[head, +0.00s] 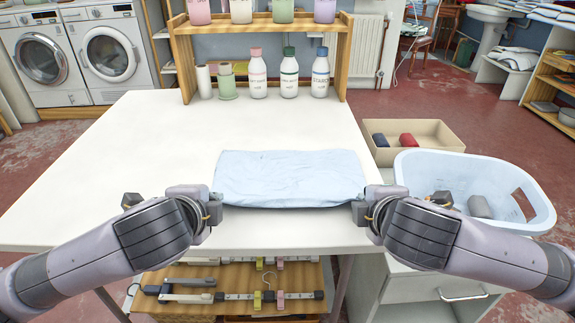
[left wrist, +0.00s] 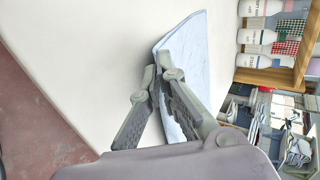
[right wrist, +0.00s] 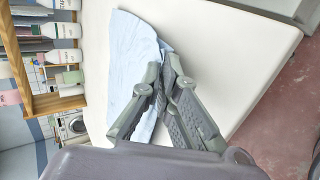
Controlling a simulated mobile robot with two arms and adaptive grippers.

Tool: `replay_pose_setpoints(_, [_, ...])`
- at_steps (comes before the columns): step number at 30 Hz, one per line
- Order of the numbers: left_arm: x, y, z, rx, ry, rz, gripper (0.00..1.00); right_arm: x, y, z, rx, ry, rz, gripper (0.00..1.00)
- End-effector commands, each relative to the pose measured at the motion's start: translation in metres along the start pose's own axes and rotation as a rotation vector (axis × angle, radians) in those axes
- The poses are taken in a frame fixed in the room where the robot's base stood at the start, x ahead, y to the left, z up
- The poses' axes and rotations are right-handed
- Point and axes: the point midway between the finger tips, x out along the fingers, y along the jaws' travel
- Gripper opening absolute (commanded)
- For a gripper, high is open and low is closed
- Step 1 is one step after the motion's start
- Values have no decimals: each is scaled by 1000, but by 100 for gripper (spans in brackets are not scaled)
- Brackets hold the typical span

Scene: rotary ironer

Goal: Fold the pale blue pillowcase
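The pale blue pillowcase (head: 290,178) lies on the white table (head: 120,165) near its front edge, as a wide, slightly wrinkled rectangle. It also shows in the left wrist view (left wrist: 188,65) and the right wrist view (right wrist: 130,55). My left gripper (head: 214,200) is at its near left corner; in the left wrist view its fingertips (left wrist: 160,74) close together on the cloth edge. My right gripper (head: 361,205) is at the near right corner; in the right wrist view its fingertips (right wrist: 165,66) also close on the cloth edge. The pillowcase's underside is hidden.
A wooden shelf (head: 265,22) with several bottles stands at the table's back. A beige bin (head: 440,137) and a light blue laundry basket (head: 530,205) are to the right. A rack with hangers (head: 235,297) is below the front edge. The table's left side is clear.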

Motion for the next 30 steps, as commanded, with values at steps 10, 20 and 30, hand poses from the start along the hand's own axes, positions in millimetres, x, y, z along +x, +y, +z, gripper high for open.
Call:
replay_pose_setpoints(10, [0, 0, 0, 0, 0, 1, 16, 0, 0, 0, 0, 0, -2, 16])
replay_pose_setpoints(20, [-2, -2, 0, -1, 0, 1, 37, -2, 2, 0, 0, 0, -1, 37])
replay_pose_setpoints(30, [-42, -30, -2, -2, 4, -2, 37, -42, 30, 0, 0, 3, 2, 37])
